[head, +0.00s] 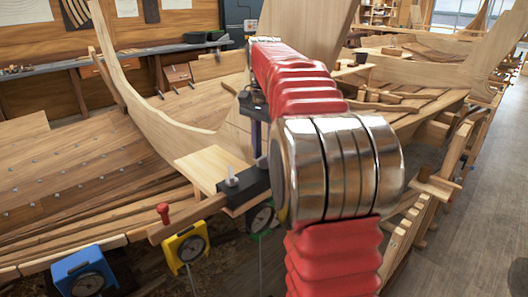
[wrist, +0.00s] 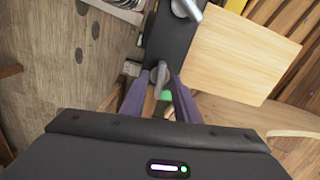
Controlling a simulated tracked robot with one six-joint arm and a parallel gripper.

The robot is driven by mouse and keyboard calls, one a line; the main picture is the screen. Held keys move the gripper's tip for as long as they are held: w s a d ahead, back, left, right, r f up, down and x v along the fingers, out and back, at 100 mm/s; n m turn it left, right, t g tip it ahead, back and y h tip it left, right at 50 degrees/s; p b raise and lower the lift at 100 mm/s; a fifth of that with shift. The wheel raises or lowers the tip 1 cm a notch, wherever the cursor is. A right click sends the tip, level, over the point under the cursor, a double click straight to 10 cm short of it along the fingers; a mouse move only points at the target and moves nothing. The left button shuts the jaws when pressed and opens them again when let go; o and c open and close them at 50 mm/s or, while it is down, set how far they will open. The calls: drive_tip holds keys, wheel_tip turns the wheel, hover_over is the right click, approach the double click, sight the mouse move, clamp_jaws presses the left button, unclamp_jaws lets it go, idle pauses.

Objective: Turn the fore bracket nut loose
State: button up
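One nut (head: 232,176) is clear of my gripper and shows at the top of the wrist view (wrist: 187,9). The other nut (wrist: 159,74) is between my purple fingertips. My gripper (wrist: 162,83) is open, with a visible gap around this nut. In the head view my arm partly hides the gripper and this nut. I cannot tell which nut is the fore one.
Blue (head: 85,272), yellow (head: 187,247) and green (head: 261,218) dial gauges hang along the hull edge. A red-knobbed peg (head: 164,212) stands nearby. A curved pale timber (head: 150,115) rises behind the wood pad (head: 203,168). Grey floor (head: 490,200) is open at right.

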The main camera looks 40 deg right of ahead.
clamp_jaws()
drive_tip(key=shift+n, duration=0.3)
idle(0.4)
drive_tip(key=n, duration=0.4)
drive_tip(key=shift+n, duration=2.4)
unclamp_jaws()
